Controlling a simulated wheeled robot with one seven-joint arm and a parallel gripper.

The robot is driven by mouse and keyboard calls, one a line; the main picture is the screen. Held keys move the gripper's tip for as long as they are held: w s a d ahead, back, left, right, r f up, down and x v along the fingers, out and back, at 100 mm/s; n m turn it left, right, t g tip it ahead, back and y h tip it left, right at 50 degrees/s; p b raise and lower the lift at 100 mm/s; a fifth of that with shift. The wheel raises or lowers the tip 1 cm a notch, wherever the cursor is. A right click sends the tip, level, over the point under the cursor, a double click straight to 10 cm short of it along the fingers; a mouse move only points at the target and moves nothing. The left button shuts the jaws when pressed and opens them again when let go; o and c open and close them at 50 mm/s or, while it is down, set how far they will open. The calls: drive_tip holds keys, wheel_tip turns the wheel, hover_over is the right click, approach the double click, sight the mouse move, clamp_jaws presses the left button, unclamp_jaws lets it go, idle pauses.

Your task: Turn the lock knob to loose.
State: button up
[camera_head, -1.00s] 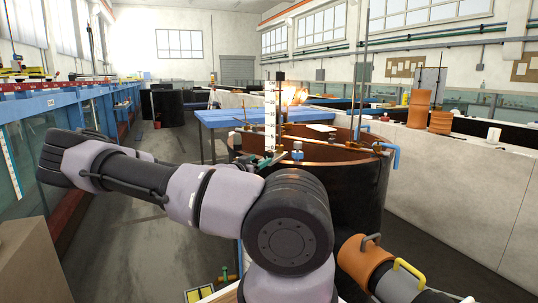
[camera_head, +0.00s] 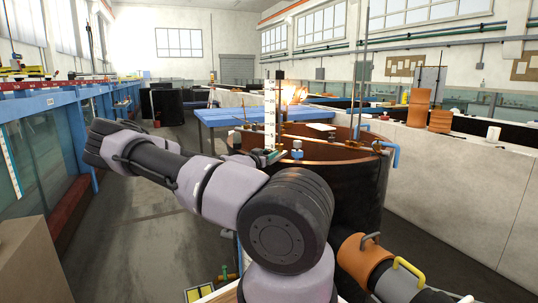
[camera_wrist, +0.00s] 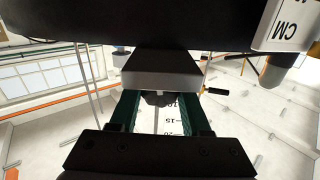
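A white scale (camera_head: 269,122) with dark marks stands upright at the near rim of the round dark tank (camera_head: 340,200). My gripper (camera_wrist: 159,95) points up in the wrist view, its two green fingers apart. A small dark knob-like part (camera_wrist: 157,99) shows between the fingertips, with gaps at its sides; I cannot tell whether it is the lock knob. A grey-faced block (camera_wrist: 160,72) lies just beyond the fingertips. In the head view my arm reaches to the scale's foot, where the gripper is small and mostly hidden. No loose or tight mark can be read.
A blue pipe (camera_head: 394,155) hooks over the right rim. A blue table (camera_head: 225,117) stands behind. A long blue-framed glass flume (camera_head: 50,140) runs along the left; the floor between is clear.

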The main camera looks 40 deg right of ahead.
clamp_jaws()
drive_tip(key=shift+n, duration=0.8)
drive_tip(key=o, duration=0.8)
unclamp_jaws()
drive_tip(key=shift+a, duration=0.15)
drive_tip(key=v, duration=1)
drive_tip(key=shift+s+a, duration=0.2)
drive_tip(key=shift+a, duration=0.05)
